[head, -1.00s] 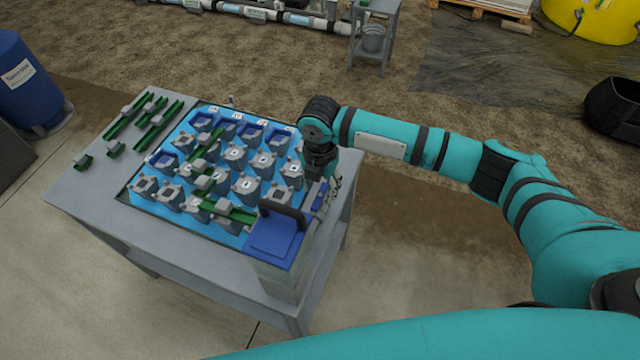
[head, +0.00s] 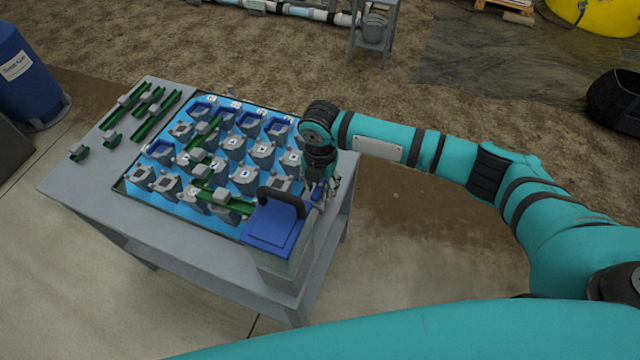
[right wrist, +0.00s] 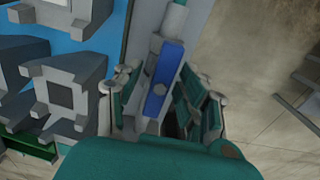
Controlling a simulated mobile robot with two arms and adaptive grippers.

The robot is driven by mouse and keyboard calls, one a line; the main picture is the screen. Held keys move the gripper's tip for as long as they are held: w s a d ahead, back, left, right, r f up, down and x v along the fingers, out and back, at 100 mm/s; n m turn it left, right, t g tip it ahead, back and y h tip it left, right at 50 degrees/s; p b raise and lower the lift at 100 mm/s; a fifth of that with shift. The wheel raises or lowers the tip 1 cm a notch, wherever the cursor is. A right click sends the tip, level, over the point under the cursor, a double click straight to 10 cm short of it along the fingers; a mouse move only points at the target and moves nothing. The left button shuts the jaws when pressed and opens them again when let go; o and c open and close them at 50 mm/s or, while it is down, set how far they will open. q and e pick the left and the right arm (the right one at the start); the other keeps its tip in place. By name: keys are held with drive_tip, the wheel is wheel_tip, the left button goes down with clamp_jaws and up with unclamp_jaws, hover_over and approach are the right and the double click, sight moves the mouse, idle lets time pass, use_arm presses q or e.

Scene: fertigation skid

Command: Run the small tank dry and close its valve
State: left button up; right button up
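The small tank (head: 275,235), grey with a blue top and a dark handle-like bar, stands at the table's front right corner. My right gripper (head: 322,198) points down beside it, over the table's right edge. In the right wrist view a blue valve lever (right wrist: 163,82) on a grey body lies between the two spread fingers of the right gripper (right wrist: 170,103). A dark gap shows between the lever and the right-hand finger; contact on the left side cannot be made out. The water level in the tank is not visible. My left gripper is out of view.
A blue board (head: 235,222) carries several grey and blue blocks and green channels, close to the left of my right gripper. Loose green channel pieces (head: 152,118) lie on the grey table (head: 95,205) at left. Open floor lies right of the table.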

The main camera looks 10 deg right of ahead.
clamp_jaws()
drive_tip(key=shift+r+m+p, duration=0.15)
drive_tip(key=shift+m+p, duration=0.15)
drive_tip(key=shift+p, duration=0.15)
drive_tip(key=m+p, duration=0.6)
drive_tip(key=m, duration=0.1)
drive_tip(key=shift+r, duration=0.1)
drive_tip(key=m+p, duration=0.6)
drive_tip(key=m, duration=0.3)
drive_tip(key=shift+m+p, duration=0.45)
drive_tip(key=shift+m, duration=0.75)
drive_tip(key=shift+f, duration=0.3)
drive_tip(key=shift+o, duration=1.3)
unclamp_jaws()
wheel_tip(320, 180, up, 6)
drive_tip(key=p, duration=0.6)
drive_tip(key=shift+r+b, duration=0.15)
drive_tip(key=shift+b, duration=0.2)
drive_tip(key=shift+r, duration=1.9)
